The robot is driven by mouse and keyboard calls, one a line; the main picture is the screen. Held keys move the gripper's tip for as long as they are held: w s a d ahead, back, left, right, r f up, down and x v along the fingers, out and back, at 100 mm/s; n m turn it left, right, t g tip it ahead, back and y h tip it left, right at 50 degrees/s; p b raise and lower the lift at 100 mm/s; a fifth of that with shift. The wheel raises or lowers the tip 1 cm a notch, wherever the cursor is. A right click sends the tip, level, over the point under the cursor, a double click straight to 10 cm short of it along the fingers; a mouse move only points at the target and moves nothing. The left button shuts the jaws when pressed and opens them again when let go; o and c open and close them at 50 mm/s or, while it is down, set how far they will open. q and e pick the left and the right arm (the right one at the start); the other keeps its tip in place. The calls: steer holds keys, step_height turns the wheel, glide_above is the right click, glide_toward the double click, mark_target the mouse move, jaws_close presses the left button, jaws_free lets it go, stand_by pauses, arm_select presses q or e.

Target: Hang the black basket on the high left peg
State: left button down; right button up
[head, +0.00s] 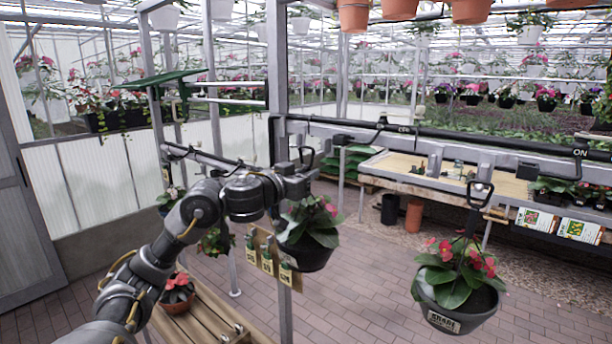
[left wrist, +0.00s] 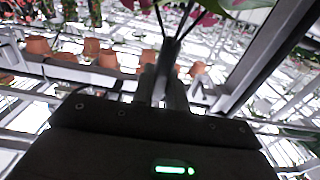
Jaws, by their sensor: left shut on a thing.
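My left gripper (head: 305,172) is shut on the hanger of the black basket (head: 306,257), beside the grey upright post. The basket hangs below the gripper, roughly upright, with green leaves and pink flowers. In the left wrist view the gripper fingers (left wrist: 163,82) close around dark hanger strands, with leaves above. A black rail (head: 205,158) runs to the left of the post, partly behind my arm. I cannot tell which fitting is the high left peg. My right gripper is not in view.
A dark grey basket (head: 458,307) with red flowers hangs at right on a black hanger (head: 479,194). A wooden bench (head: 205,318) with a potted plant (head: 177,293) stands below my left arm. A worktable (head: 400,170) is behind.

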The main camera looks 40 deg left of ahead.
arm_select(q)
steer(key=shift+w+d+r, duration=0.1)
steer(key=shift+r, duration=0.15)
stand_by(0.4)
steer(key=shift+w, duration=1.55)
steer(key=shift+w, duration=0.15)
steer(key=shift+w, duration=0.7)
steer(key=shift+f, duration=0.2)
steer(key=shift+f+b, duration=0.35)
steer(key=shift+f, duration=0.25)
